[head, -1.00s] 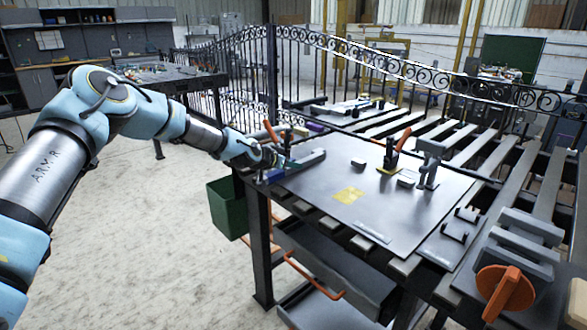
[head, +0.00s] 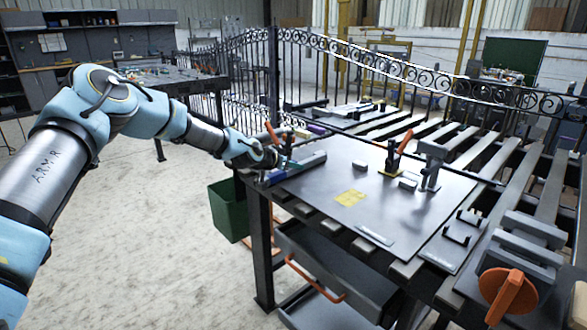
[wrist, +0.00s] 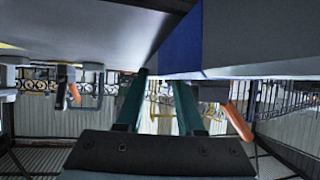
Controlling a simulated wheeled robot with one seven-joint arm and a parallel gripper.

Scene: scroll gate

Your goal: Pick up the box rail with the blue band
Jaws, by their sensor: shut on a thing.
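The box rail (head: 308,161) is a grey bar at the near left corner of the worktable in the head view. Its blue band (wrist: 182,46) shows clearly in the wrist view, with the grey rail body (wrist: 255,40) to the right of it. My gripper (head: 281,162) is at the rail's left end. In the wrist view the two teal fingers of my gripper (wrist: 161,80) reach up to the rail at the band. My gripper is shut on the rail. The finger contact is partly hidden, and I cannot tell whether the rail is clear of the table.
An orange-handled clamp (head: 273,139) stands close behind my gripper. Another toggle clamp (head: 393,160) and a grey post clamp (head: 431,165) stand farther right on the steel plate (head: 330,205). A green bin (head: 228,210) hangs below the corner. An ornate gate (head: 370,65) stands behind.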

